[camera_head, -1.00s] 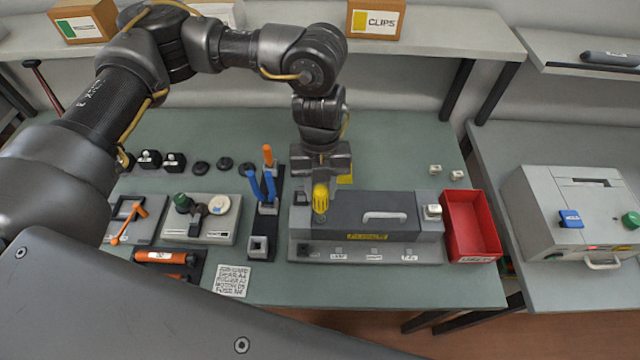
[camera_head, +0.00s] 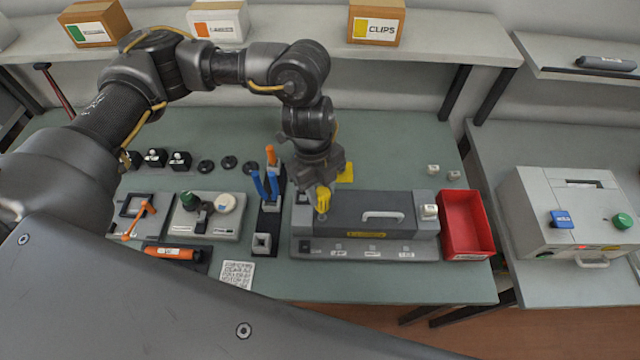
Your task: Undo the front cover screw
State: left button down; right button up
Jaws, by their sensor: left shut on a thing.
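A dark grey fuser unit (camera_head: 375,228) with a light handle on its cover sits on a grey base on the green bench. A label with yellow on it is on its front. My left gripper (camera_head: 322,190) is at the left end of the unit, pointing down. It is shut on a yellow screwdriver handle (camera_head: 323,200), whose tip is at the left end of the cover. The screw itself is too small or hidden to make out. My right gripper is not in view.
A red bin (camera_head: 466,226) stands right of the unit. A tool stand with blue and orange handles (camera_head: 270,157) is left of it. An orange cartridge (camera_head: 172,253) lies at front left. A grey machine (camera_head: 570,212) stands on the right bench.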

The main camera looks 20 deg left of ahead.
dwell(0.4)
pick_arm(q)
jog(key=shift+r+n+p, duration=0.1)
jog(key=shift+n+p, duration=0.45)
jog(key=shift+n, duration=0.05)
jog(key=shift+s+n+t+p, duration=0.1)
jog(key=shift+n+t+p, duration=0.3)
jog(key=shift+n+p, duration=1.25)
jog(key=shift+n, duration=0.55)
jog(key=shift+a+n+t, duration=0.1)
jog(key=shift+n+t, duration=0.2)
jog(key=shift+n, duration=0.6)
